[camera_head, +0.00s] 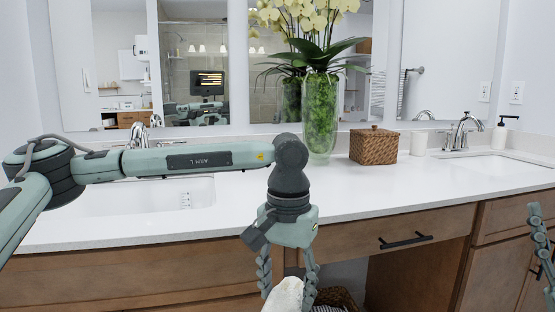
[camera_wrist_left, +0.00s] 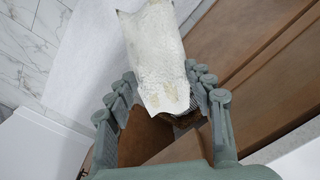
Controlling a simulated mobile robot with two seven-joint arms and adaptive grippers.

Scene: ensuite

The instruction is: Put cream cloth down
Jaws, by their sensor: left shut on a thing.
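The cream cloth (camera_head: 284,295) hangs between the fingers of my left gripper (camera_head: 288,284), in front of the vanity at the bottom of the head view. In the left wrist view the cloth (camera_wrist_left: 158,60) shows as a pale, rough-textured folded piece reaching up past the fingertips. My left gripper (camera_wrist_left: 160,85) is shut on it, with one finger on each side. The cloth's lower end is cut off in the head view. Only part of my right gripper (camera_head: 542,250) shows at the right edge, and its opening cannot be seen.
The white countertop (camera_head: 375,188) carries a glass vase (camera_head: 320,115) with orchids, a lidded wicker box (camera_head: 374,146), a white cup (camera_head: 419,143) and a soap dispenser (camera_head: 499,135). Sinks lie left and right. A wicker basket (camera_head: 338,298) sits under the counter. The front counter stretch is clear.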

